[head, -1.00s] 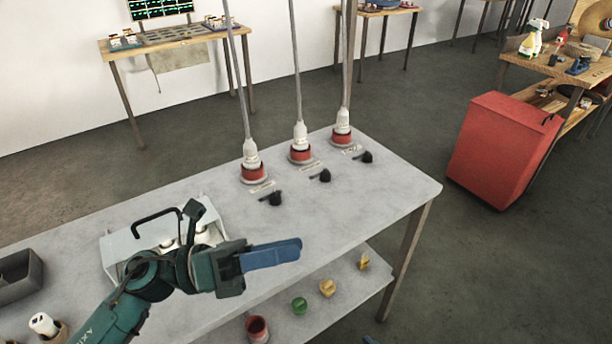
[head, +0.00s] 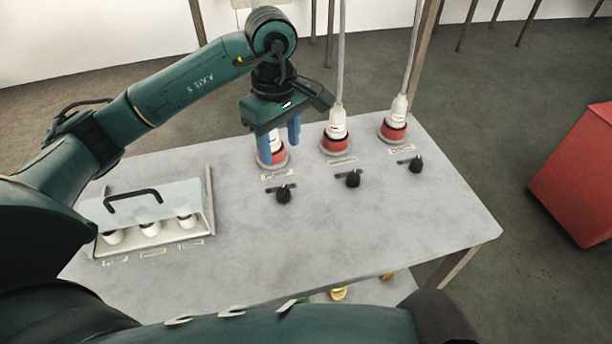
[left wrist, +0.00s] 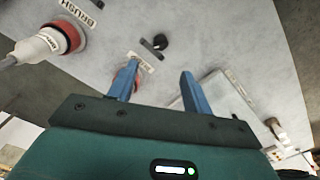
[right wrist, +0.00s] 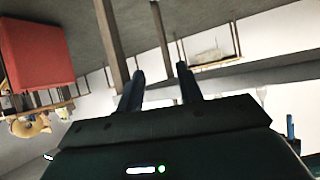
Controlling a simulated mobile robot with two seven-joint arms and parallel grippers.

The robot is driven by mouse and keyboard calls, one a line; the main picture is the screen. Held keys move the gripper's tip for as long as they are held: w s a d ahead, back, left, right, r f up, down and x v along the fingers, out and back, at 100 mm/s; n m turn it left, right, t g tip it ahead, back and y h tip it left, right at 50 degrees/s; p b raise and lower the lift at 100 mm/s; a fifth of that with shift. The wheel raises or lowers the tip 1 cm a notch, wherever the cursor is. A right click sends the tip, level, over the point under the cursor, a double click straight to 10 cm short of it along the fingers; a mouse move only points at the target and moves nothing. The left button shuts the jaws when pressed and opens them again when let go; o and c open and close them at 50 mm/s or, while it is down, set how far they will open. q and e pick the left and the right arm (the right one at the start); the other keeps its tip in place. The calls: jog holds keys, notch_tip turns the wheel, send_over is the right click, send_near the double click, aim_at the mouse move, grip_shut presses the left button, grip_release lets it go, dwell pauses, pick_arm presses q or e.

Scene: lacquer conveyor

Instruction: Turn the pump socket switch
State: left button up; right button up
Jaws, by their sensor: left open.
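Three red sockets with white plugs stand in a row on the grey bench: left (head: 279,160), middle (head: 337,146) and right (head: 393,132). Each has a label and a black rotary switch in front: left (head: 284,195), middle (head: 352,179) and right (head: 416,165). The middle label seems to read "BRUSH" in the left wrist view; I cannot read which is the pump's. My left gripper (head: 279,148) is open and empty, fingers down, in front of the left socket and partly hiding it. The left switch also shows in the left wrist view (left wrist: 160,43), apart from the fingers. My right gripper (right wrist: 160,70) is open and empty, away from the bench.
A white case with a black handle (head: 146,203) stands at the bench's left, with several white items inside. Cables rise from the plugs. The bench front (head: 350,235) is clear. A red cabinet (head: 580,175) stands on the floor at right.

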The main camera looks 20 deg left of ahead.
pick_arm(q)
send_over(283, 189)
notch_tip(283, 189, down, 6)
jog(key=shift+s+a+f+p, duration=0.1)
jog(key=shift+f+p, duration=0.1)
jog(key=shift+p, duration=0.25)
notch_tip(283, 189, down, 6)
jog(key=shift+r+p, duration=0.25)
jog(key=shift+p, duration=0.05)
jog(key=shift+f, duration=0.55)
pick_arm(e)
jog(key=shift+s+d+f+g, duration=0.2)
jog(key=shift+s+g, duration=0.1)
jog(key=shift+s, duration=0.15)
pick_arm(q)
jog(key=c, duration=1)
jog(key=shift+o, duration=0.2)
